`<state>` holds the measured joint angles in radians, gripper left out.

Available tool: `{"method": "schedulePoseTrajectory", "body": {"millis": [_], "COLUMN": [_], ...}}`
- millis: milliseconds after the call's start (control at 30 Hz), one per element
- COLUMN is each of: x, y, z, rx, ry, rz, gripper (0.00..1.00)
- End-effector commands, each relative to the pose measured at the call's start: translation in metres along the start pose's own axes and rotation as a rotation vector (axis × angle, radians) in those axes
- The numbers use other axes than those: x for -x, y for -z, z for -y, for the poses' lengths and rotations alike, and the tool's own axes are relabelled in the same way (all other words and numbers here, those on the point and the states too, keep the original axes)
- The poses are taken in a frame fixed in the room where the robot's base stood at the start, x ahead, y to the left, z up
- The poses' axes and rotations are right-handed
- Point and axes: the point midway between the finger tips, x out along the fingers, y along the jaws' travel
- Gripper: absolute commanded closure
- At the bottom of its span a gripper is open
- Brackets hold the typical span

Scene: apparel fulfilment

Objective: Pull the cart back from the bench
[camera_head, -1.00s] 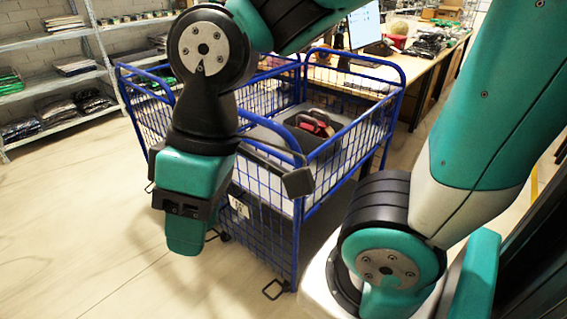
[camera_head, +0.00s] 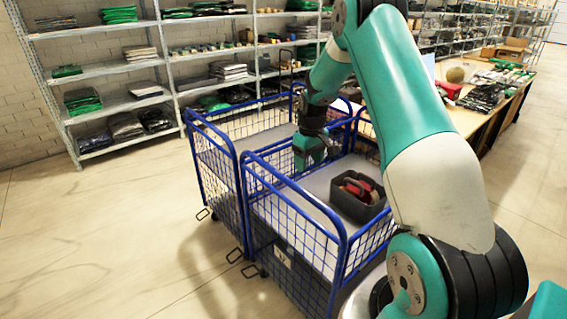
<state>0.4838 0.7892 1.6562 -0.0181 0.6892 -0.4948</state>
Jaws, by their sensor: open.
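A blue wire-mesh cart (camera_head: 347,241) with a grey deck stands in the middle foreground, with a small label on its near side. A second blue mesh cart (camera_head: 188,128) stands close behind it. The wooden bench (camera_head: 467,122) is to the right, beyond my arm. My gripper (camera_head: 303,167) reaches over the carts, near where their frames meet, and is open. It is small and dark there, and I cannot tell whether it touches a rail. My arm hides part of the near cart's right side and the gap to the bench.
A black bin (camera_head: 346,206) with red items sits on the near cart's deck. Shelves (camera_head: 100,79) of folded clothing line the back wall. The floor (camera_head: 95,225) at left is clear.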

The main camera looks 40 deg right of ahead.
Motion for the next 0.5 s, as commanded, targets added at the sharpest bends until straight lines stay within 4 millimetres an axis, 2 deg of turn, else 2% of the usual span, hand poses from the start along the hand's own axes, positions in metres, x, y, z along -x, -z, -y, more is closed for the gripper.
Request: {"method": "schedulePoseTrajectory", "body": {"millis": [33, 133, 500], "x": [0.000, -0.008, -0.048], "y": [-0.002, -0.004, -0.005], "z": [-0.011, -0.021, -0.021], "rx": [-0.013, -0.022, -0.023], "ry": [-0.004, -0.009, -0.009], "rz": [0.008, 0.013, 0.014], "gripper": [0.36, 0.36, 0.36]}}
